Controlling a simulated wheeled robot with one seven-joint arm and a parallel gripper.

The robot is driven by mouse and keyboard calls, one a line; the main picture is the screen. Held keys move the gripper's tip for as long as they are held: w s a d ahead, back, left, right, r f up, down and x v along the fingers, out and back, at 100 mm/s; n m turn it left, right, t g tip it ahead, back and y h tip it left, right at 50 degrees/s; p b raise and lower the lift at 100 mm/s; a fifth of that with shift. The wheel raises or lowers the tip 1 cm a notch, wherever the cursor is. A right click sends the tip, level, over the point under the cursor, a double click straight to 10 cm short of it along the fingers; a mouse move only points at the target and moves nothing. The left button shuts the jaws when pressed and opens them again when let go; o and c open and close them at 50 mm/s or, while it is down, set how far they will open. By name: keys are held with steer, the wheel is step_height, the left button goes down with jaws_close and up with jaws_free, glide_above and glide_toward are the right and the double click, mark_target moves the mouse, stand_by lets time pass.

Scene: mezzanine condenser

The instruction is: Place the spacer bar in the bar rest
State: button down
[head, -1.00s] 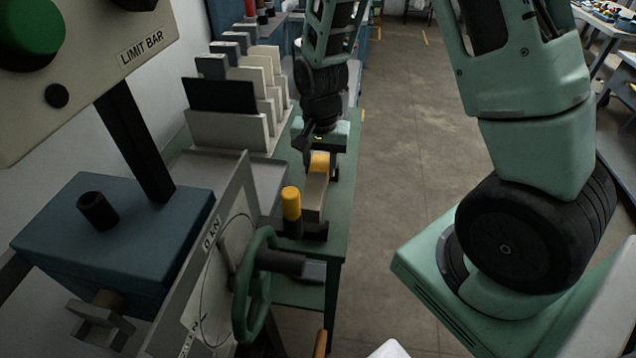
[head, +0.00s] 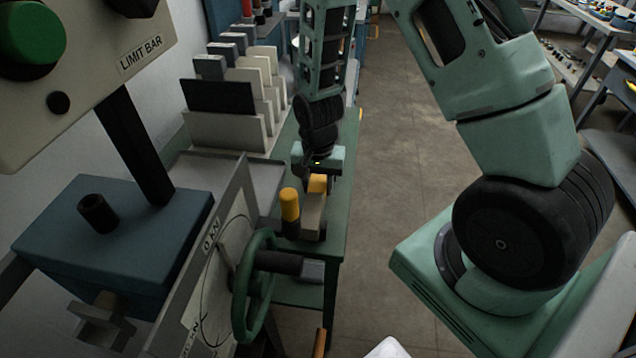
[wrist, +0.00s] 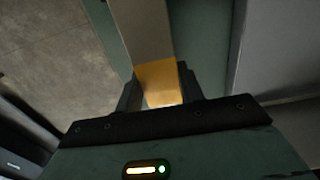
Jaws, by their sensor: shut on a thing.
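The spacer bar (head: 312,211) is a beige bar with a yellow band (head: 318,184). My gripper (head: 319,174) is shut on it at the yellow band, over the green bench. In the wrist view, the fingers (wrist: 160,86) sit on both sides of the yellow band, and the beige length of the bar (wrist: 145,30) runs away from them. Dark supports (head: 322,234) show at the bar's near end and may be the bar rest; they are mostly hidden, and I cannot tell whether the bar touches them.
A yellow-topped black post (head: 290,204) stands just left of the bar. A green handwheel (head: 254,285) and a dial panel are nearer. A rack of upright plates (head: 225,130) stands behind at left. The green bench top (head: 335,205) is narrow; open floor lies right.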

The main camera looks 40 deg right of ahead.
mark_target(318, 184)
steer(key=c, duration=0.9)
jaws_free()
step_height(318, 184, up, 12)
steer(key=shift+r+b, duration=0.1)
steer(key=shift+b, duration=0.55)
